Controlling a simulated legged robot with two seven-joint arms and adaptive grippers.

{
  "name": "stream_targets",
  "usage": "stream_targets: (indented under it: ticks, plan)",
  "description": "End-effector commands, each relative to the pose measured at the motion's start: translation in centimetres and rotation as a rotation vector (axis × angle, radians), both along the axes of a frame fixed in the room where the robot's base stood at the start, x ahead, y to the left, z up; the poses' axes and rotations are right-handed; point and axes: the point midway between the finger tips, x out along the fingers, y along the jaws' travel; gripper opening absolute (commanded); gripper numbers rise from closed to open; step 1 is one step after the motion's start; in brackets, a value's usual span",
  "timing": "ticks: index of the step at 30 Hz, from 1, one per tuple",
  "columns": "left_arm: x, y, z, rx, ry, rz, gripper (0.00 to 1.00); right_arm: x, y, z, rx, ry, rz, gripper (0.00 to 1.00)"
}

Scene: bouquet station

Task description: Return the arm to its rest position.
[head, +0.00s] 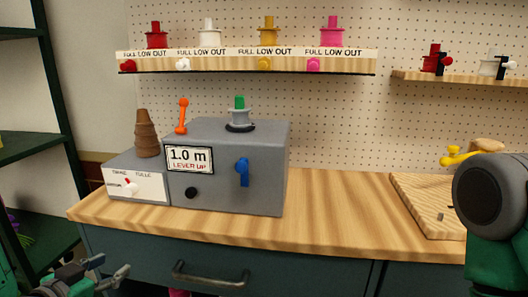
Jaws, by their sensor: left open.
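My left gripper (112,267) shows at the lower left corner, in front of the bench's drawer front and below the worktop edge. Its fingers are apart and nothing shows between them. Part of its arm is cut off by the bottom edge of the picture. A large dark round joint with green parts at the right edge is part of my other arm. My right gripper is out of view.
A wooden worktop (330,205) carries a grey machine (235,150) with a blue lever and a sign reading 1.0 m. A shelf (245,62) of coloured spools hangs above. A drawer handle (210,275) juts out near my left gripper. Green shelving (45,150) stands at left.

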Motion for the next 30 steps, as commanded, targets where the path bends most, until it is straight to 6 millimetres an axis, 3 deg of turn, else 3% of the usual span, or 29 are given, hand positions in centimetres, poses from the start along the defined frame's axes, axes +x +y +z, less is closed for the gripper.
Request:
stream_targets:
  ticks: [1,6,9,12,15,18,30]
  plan:
    - [-1.5,-1.3,-3.7,-0.005,0.133,-0.006,0.46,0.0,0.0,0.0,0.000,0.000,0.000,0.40]
    - [-9.2,-4.3,-14.2,-0.035,0.565,0.039,0.46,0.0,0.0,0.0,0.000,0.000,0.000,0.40]
    - [-14.7,-5.6,-18.6,-0.040,0.791,0.087,0.46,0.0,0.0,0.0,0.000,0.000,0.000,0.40]
    - [-19.6,-6.5,-21.4,-0.037,0.970,0.136,0.46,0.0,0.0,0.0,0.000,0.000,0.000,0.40]
    - [-23.3,-7.1,-22.8,-0.029,1.094,0.178,0.46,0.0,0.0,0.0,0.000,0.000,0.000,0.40]
    - [-25.3,-7.4,-23.5,-0.024,1.160,0.203,0.46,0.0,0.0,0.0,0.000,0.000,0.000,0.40]
    - [-26.0,-7.4,-23.6,-0.024,1.181,0.214,0.46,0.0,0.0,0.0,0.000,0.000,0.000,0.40]
